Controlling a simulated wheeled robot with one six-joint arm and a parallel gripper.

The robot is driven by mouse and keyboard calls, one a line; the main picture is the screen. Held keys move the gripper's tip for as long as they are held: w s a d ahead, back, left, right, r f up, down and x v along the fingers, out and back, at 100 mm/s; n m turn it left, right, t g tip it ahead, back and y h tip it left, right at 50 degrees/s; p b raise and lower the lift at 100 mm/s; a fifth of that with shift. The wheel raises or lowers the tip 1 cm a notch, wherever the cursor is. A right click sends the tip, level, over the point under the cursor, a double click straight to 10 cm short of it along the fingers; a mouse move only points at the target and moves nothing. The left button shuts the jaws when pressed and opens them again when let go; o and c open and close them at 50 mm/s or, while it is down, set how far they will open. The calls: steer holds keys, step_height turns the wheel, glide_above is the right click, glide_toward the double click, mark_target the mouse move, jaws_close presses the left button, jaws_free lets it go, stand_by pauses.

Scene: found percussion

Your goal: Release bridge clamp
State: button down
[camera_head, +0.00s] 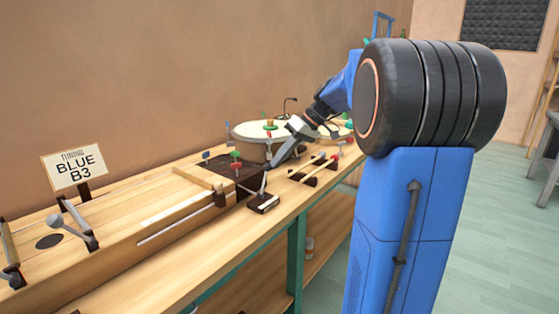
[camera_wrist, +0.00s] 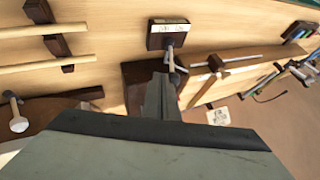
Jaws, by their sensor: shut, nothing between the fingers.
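A long wooden box instrument (camera_head: 150,215) lies on the bench. Near its right end a pale wooden bar (camera_head: 198,178) crosses it, ending in a brown block (camera_head: 219,198); this block also shows in the wrist view (camera_wrist: 215,63). Beside it is a dark labelled base (camera_head: 263,205) with a short upright lever, which also appears in the wrist view (camera_wrist: 168,27). I cannot tell which of these is the bridge clamp. My gripper (camera_head: 270,164) is shut and empty, close to the lever's top; its fingers (camera_wrist: 160,88) show near the lever, contact unclear.
A sign reading TUNING BLUE B3 (camera_head: 74,168) stands at the left above metal levers (camera_head: 75,228). A round pale drum (camera_head: 250,131) is behind my gripper. Dark blocks with pale rods (camera_head: 315,170) lie to the right. The bench's front edge is close to the labelled base.

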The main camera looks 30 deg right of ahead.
steer(key=s+a+r+n+t+h, duration=0.1)
steer(key=s+a+t+h, duration=0.1)
steer(key=a+h, duration=0.4)
steer(key=shift+s+a+r+n, duration=0.35)
steer(key=shift+s+a, duration=0.2)
steer(key=shift+a, duration=0.6)
steer(key=shift+a+f, duration=0.1)
steer(key=shift+a, duration=0.05)
